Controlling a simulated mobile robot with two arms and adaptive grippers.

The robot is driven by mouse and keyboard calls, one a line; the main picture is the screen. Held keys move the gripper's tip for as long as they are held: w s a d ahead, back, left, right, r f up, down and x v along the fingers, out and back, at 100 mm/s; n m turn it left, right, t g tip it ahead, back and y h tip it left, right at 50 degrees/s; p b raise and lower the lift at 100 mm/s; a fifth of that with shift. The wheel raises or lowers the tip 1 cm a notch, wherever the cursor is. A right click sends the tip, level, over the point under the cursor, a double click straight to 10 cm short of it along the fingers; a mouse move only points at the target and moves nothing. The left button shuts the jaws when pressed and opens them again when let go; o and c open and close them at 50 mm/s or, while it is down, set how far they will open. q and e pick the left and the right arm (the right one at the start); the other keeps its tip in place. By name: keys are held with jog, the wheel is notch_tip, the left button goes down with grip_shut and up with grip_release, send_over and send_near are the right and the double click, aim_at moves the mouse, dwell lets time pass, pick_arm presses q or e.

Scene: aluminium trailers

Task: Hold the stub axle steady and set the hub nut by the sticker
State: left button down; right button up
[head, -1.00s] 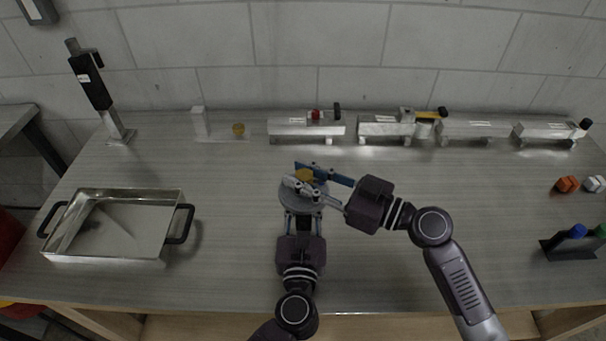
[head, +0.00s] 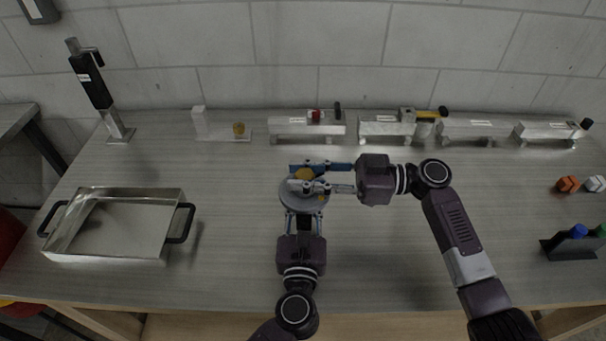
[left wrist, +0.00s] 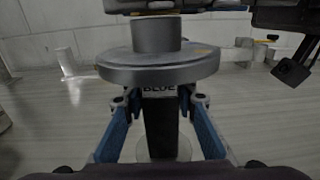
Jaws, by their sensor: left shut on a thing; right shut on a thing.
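The stub axle (head: 314,200) stands in the middle of the bench, a grey round flange on a dark post. In the left wrist view the flange (left wrist: 160,70) carries a grey cylinder, and the sticker (left wrist: 159,89) below it reads BLUE. My left gripper (head: 304,213) is shut on the post beneath the flange, with one blue finger on each side. An orange-yellow hub nut (head: 303,174) sits above the flange. My right gripper (head: 302,179) reaches in from the right and is shut on the nut, which its fingers partly cover.
A steel tray (head: 172,196) with black handles stands at left, and a black upright tool (head: 92,88) behind it. Several metal fixtures (head: 308,129) line the back. At right are orange (head: 567,184) and white (head: 594,184) nuts and a pen holder (head: 571,246).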

jog(key=shift+f, duration=0.1)
jog(key=o, duration=1.2)
jog(key=shift+c, duration=0.2)
jog(key=d, duration=1.2)
jog(key=shift+s, duration=0.25)
pick_arm(q)
jog(key=c, duration=1.5)
grip_release()
jog(key=shift+s, duration=0.1)
